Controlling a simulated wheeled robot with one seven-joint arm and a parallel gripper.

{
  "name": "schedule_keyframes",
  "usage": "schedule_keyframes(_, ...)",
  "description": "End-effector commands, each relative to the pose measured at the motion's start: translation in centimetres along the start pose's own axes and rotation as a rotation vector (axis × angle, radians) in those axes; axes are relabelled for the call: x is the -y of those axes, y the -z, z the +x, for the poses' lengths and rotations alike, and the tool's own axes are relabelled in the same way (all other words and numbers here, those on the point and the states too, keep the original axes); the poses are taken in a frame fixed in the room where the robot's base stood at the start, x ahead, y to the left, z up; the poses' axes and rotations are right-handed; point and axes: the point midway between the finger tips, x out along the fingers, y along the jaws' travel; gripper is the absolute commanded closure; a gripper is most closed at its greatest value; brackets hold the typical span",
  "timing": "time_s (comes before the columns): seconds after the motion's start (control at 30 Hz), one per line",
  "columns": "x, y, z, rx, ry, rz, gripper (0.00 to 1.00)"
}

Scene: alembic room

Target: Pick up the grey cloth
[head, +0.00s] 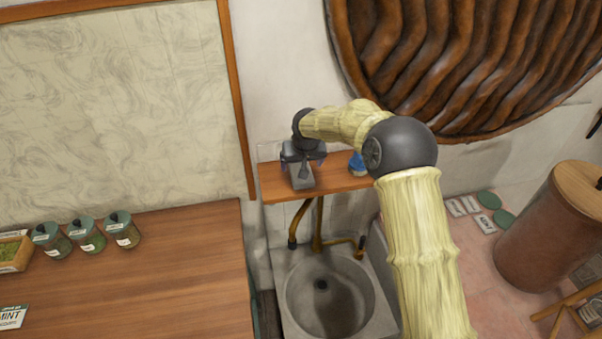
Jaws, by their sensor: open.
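My gripper (304,163) is over the wooden shelf above the sink, pointing down, with its fingers apart. A small grey, block-like shape (302,181) shows on the shelf right below and between the fingers. It looks like the grey cloth, folded, but the gripper covers its far part. I cannot tell whether the fingers touch it.
The wooden shelf (268,184) is narrow, with a blue item (357,164) to the right of my gripper. Below are brass pipes (318,225) and a stone sink (297,311). A wooden counter (180,270) with several jars stands left. A brown barrel (540,235) stands right.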

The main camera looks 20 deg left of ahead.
Motion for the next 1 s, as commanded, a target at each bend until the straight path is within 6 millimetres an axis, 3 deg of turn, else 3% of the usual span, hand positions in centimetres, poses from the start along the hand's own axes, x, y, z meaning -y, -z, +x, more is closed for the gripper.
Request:
schedule_keyframes(0.43,-0.2,0.0,4.7,0.000,0.000,0.001,0.13)
schedule_keyframes(1.0,-0.2,-0.1,4.9,0.000,-0.001,0.001,0.15)
